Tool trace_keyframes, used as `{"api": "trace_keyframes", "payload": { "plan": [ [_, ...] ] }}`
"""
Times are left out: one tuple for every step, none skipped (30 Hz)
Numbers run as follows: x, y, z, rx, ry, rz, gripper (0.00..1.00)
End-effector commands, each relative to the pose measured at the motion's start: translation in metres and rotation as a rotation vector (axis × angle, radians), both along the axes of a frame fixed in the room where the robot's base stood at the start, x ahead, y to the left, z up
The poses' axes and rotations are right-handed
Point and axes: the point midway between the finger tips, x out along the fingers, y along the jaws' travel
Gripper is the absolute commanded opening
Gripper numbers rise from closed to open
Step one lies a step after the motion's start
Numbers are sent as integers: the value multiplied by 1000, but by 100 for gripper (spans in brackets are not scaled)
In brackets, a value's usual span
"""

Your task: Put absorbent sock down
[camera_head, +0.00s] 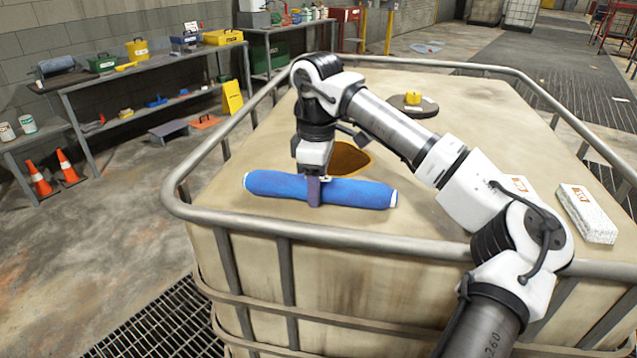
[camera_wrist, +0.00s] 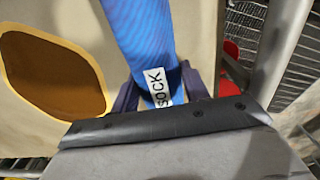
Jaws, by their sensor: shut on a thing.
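The absorbent sock (camera_head: 355,193) is a long blue roll with pale ends. It lies level across the top of the caged tank (camera_head: 225,187), near its front rail, touching or very close to the surface; I cannot tell which. My gripper (camera_head: 314,190) points down and is shut around the sock's middle. In the wrist view the sock (camera_wrist: 145,40) runs between the fingers, with a white label reading SOCK. A brown patch (camera_head: 350,158) is just behind the sock on the tank top, and it also shows in the wrist view (camera_wrist: 50,75).
A metal rail (camera_head: 300,231) runs around the tank top. A round lid with a yellow cap (camera_head: 413,100) is at the back. White packs (camera_head: 587,213) lie at the right. Shelves with toolboxes (camera_head: 140,88) stand at the left. The tank top left of the brown patch is clear.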

Motion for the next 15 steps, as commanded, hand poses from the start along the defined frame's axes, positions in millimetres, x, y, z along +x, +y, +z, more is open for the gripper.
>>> {"api": "trace_keyframes", "payload": {
  "plan": [
    [0, 0, -3, 0, 0, -1, 19],
    [0, 0, -2, 0, 0, -1, 49],
    [0, 0, -1, 0, 0, -1, 54],
    [0, 0, -2, 0, 1, -1, 58],
    [0, -1, -2, 0, 1, -1, 62],
    [0, 0, -1, 0, 1, -1, 67],
    [0, -1, -1, 0, 1, -1, 67],
    [0, 0, -1, 0, 1, -1, 67],
    [0, 0, -1, 0, 1, -1, 67],
    [0, 0, -1, 0, 1, -1, 67],
    [0, -1, -1, 0, 1, -1, 67],
    [0, -1, -1, 0, 1, -1, 67],
    [0, -1, -1, 0, 1, -1, 67],
    [0, 0, -1, 0, 1, -1, 67],
    [0, 0, 0, 0, 1, -1, 67]
  ]
}}
